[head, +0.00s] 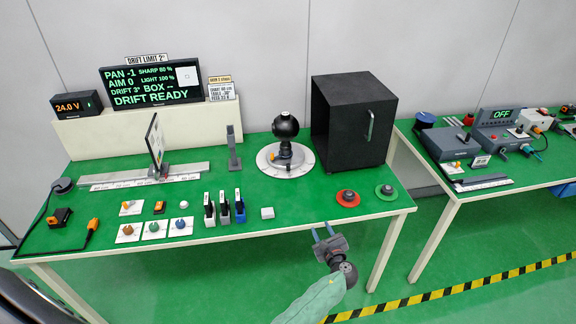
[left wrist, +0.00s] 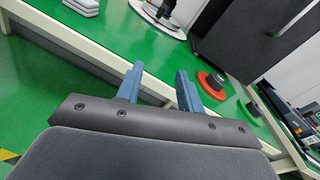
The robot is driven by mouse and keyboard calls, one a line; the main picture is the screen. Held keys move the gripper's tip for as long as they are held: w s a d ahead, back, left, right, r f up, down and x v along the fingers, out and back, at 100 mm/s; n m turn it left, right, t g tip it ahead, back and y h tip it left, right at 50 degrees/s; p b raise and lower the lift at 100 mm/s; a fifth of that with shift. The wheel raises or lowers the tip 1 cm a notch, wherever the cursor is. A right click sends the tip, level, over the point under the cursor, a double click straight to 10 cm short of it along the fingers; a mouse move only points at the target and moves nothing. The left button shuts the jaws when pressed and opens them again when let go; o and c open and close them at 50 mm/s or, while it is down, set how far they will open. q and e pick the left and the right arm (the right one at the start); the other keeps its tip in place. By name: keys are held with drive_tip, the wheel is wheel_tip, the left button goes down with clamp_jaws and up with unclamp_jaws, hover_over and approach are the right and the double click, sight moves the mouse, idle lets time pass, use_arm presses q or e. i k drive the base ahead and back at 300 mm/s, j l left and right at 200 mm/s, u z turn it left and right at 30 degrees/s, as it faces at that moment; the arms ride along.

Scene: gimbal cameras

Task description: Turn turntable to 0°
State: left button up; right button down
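The turntable (head: 267,167) is a pale round disc with marks on its rim, flat on the green table. A black ball-shaped camera head (head: 286,125) stands on it, with a small orange part near its foot. The turntable's edge also shows at the top of the left wrist view (left wrist: 150,17). The screen (head: 150,83) reads PAN -1, AIM 0, DRIFT READY. My left gripper (head: 323,229) has two blue fingers apart and empty, at the table's front edge, clear of the turntable. The fingers also show in the left wrist view (left wrist: 160,72). My right gripper is not in view.
A red disc with a knob (head: 347,198) and a green one (head: 385,191) lie near the front edge.

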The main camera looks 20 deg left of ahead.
sight(297, 160)
drive_tip(key=i+j, duration=0.35)
drive_tip(key=j, duration=0.15)
drive_tip(key=i+j, duration=0.4)
